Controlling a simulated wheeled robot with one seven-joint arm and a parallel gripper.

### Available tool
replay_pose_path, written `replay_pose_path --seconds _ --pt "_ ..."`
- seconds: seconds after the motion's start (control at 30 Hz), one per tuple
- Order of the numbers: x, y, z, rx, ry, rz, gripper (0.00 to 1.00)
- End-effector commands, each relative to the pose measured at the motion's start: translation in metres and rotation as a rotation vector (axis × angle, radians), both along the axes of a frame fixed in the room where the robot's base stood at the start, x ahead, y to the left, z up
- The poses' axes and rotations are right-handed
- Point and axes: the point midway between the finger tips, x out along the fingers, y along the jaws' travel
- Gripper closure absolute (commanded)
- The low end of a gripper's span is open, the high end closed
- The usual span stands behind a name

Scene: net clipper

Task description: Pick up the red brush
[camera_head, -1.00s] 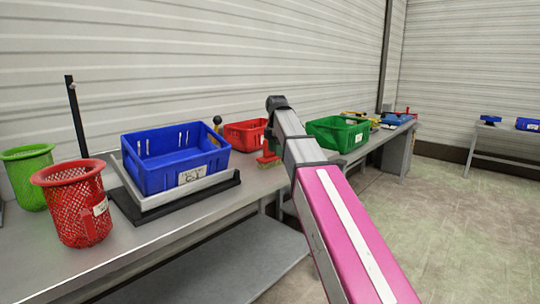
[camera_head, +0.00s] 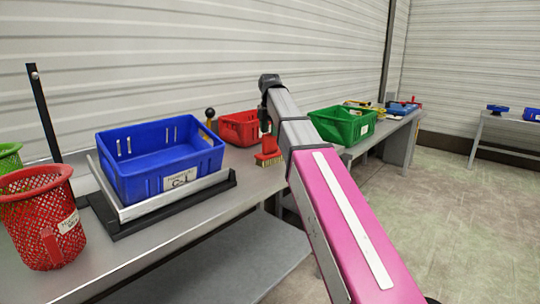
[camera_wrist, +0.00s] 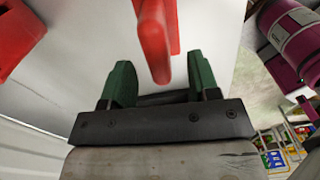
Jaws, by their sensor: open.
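The red brush (camera_head: 268,151) stands on the grey bench with its pale bristles down, in front of the red crate. In the wrist view its red handle (camera_wrist: 155,38) reaches down from the top edge into the space between my fingers. My gripper (camera_wrist: 159,66) is open, with one green finger on each side of the handle. A gap shows on both sides, and the fingers do not appear to press on it. In the head view my arm's end is right above the brush, and the fingers are too small to make out.
The red crate (camera_head: 239,127) is close behind the brush. A blue crate (camera_head: 205,165) on a black-based stand is to the left, and a green crate (camera_head: 338,126) to the right. A red mesh basket (camera_head: 40,222) stands at the near left. A dark-knobbed object (camera_head: 210,117) stands beside the red crate.

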Motion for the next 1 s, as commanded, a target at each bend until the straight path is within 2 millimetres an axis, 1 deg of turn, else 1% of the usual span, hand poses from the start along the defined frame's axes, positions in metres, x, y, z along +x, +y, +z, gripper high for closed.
replay_pose_path --seconds 0.17,0.4,0.5,0.67,0.7,0.77,0.8,0.87,1.0 --pt "0.002 -0.001 -0.014 -0.001 0.001 -0.001 0.45" --pt "0.003 -0.001 -0.046 0.000 0.001 0.000 0.45" --pt "0.004 -0.001 -0.051 0.000 0.000 -0.001 0.45" --pt "0.004 -0.001 -0.051 0.001 -0.001 -0.001 0.45" --pt "0.004 -0.001 -0.051 0.001 -0.001 -0.001 0.48" --pt "0.004 -0.001 -0.051 0.000 0.000 -0.001 0.67" --pt "0.004 -0.001 -0.051 0.000 0.000 -0.001 0.80" --pt "0.004 -0.001 -0.051 0.000 0.000 -0.001 1.00" --pt "0.004 -0.001 -0.051 0.000 0.000 -0.001 1.00"
